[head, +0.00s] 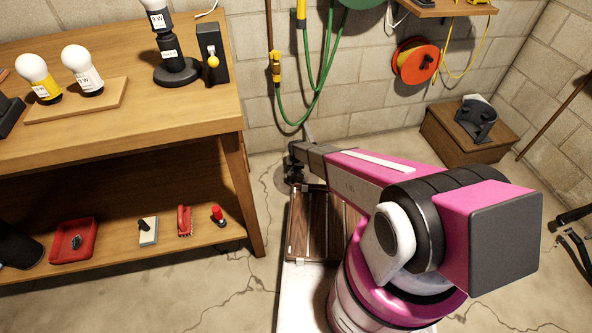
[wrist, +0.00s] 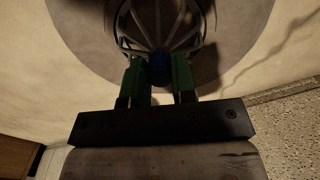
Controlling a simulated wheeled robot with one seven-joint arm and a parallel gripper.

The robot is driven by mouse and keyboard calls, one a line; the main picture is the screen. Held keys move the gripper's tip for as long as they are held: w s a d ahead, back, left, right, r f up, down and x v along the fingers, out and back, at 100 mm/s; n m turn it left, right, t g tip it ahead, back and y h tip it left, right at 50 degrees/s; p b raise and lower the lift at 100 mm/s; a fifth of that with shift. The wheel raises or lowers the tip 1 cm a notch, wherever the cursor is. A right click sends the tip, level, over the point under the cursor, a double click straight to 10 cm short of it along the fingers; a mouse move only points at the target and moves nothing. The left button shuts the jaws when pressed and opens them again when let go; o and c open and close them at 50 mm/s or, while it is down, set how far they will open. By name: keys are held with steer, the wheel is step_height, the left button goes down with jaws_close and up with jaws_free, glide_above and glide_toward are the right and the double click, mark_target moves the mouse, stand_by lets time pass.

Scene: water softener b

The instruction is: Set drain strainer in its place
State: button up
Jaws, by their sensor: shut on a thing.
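My gripper (wrist: 158,78) is shut on the blue knob of the drain strainer (wrist: 184,30), with one green finger on each side. The strainer is a dark round frame with thin spokes and its top is cut off by the picture edge. A darker grey round patch (wrist: 95,50) shows on the floor behind it. I cannot tell whether it is the drain or how far the strainer is from it. In the head view my gripper (head: 296,163) points down near the wall, right of the workbench; the strainer is hard to make out there.
A wooden workbench (head: 180,125) with bulbs on top and a lower shelf stands at the left. Green hoses (head: 318,85) hang on the block wall behind my gripper. A wooden box (head: 465,140) stands at the right. Cracked concrete floor (head: 240,290) is clear beside the bench.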

steer(key=o, duration=1)
step_height(320, 180, up, 11)
steer(key=shift+f, duration=0.1)
steer(key=s+d+r, duration=0.7)
steer(key=d+r, duration=0.1)
steer(key=r, duration=0.5)
steer(key=s+d+r, duration=0.7)
steer(key=d+r, duration=0.2)
steer(key=r, duration=0.3)
steer(key=s+d+r, duration=0.7)
steer(key=d+r, duration=0.2)
steer(key=r, duration=0.4)
steer(key=shift+r+n, duration=0.35)
steer(key=shift+n, duration=0.05)
